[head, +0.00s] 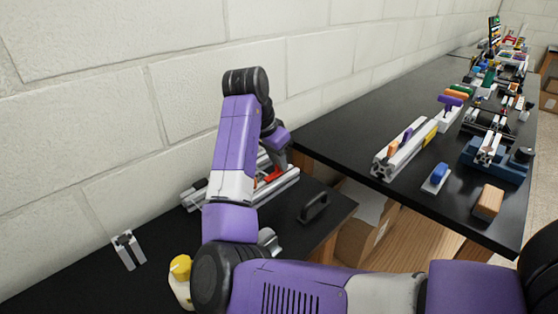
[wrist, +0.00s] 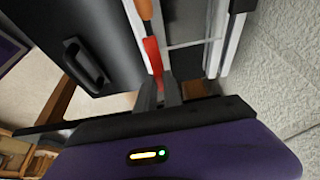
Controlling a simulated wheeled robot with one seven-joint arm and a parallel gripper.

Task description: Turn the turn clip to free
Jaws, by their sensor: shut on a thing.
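The extrusion frame (head: 282,187) is a set of silver rails on the black table near the wall. A red clip (head: 272,175) sits at the frame and looks like the turn clip. In the wrist view the red clip (wrist: 152,55) is a narrow strip beside a silver rail (wrist: 218,48), with an orange piece (wrist: 145,9) at its far end. My gripper (wrist: 163,88) is shut on the red clip's near end. The fingers hide that end. In the head view my arm covers part of the frame and most of my gripper (head: 276,163).
A black handle (head: 314,208) stands on the table right of the frame. A grey bracket (head: 128,250) and a yellow-topped part (head: 181,268) lie to the left. A second black table (head: 350,130) at right carries many parts. Bare tabletop lies around the handle.

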